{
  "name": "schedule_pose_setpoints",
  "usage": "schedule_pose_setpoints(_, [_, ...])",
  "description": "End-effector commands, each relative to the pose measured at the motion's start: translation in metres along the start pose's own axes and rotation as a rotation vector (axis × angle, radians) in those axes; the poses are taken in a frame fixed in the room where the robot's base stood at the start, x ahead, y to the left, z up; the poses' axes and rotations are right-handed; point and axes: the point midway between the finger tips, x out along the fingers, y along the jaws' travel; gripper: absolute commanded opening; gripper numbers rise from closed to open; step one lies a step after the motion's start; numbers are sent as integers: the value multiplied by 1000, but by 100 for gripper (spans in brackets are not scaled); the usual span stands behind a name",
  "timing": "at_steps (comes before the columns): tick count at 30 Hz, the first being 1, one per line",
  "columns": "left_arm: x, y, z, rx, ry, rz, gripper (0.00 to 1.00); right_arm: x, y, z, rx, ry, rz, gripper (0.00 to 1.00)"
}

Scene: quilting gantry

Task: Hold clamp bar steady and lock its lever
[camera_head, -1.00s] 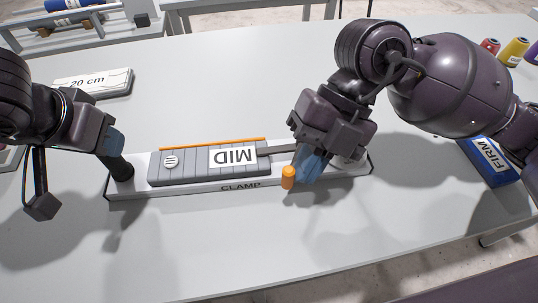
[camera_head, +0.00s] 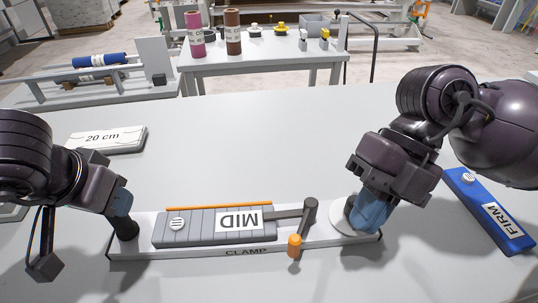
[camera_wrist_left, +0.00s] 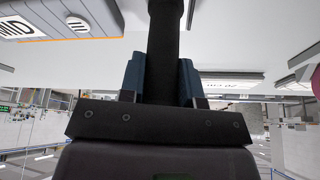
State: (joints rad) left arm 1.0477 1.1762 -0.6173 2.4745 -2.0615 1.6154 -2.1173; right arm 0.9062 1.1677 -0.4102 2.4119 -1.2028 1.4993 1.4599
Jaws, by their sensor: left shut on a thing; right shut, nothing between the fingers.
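The white clamp bar (camera_head: 205,249), marked CLAMP, lies on the table and carries a grey ribbed block labelled MID (camera_head: 200,226). Its dark lever (camera_head: 304,224) has an orange tip (camera_head: 294,246) pointing toward the bar's front edge. My left gripper (camera_head: 121,212) is shut on the black post (camera_head: 125,230) at the bar's left end. In the left wrist view the post (camera_wrist_left: 165,45) stands between the blue fingers. My right gripper (camera_head: 368,215) is shut and empty, over the bar's right end beside a white disc (camera_head: 341,214), right of the lever and apart from it.
A blue FIRM block (camera_head: 490,212) lies at the right of the table. A white 20 cm block (camera_head: 108,139) lies at the back left. A side table (camera_head: 262,62) with pink and brown spools stands behind. The table's middle behind the bar is clear.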

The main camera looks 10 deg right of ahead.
Motion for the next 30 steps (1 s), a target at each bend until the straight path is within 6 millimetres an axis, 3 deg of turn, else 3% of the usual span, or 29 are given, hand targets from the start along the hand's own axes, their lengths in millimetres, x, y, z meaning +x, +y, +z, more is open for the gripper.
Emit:
schedule_pose_setpoints(9, [6, 0, 4, 0, -15, 2, 0, -44, -6, -3, 4, 2, -1, 0])
schedule_pose_setpoints(21, [6, 0, 4, 1, -15, 1, 0, -52, -6, -4, 2, 4, 0, 0])
schedule_pose_setpoints(22, [6, 0, 4, 1, -15, 1, 32, -52, -6, -4, 2, 4, 0, 0])
schedule_pose_setpoints(27, [5, 0, 3, 0, -12, 1, 58, -52, -6, -5, 2, 4, 0, 0])
schedule_pose_setpoints(30, [4, 0, 2, 0, -10, 0, 60, -52, -6, -5, 2, 3, 0, 0])
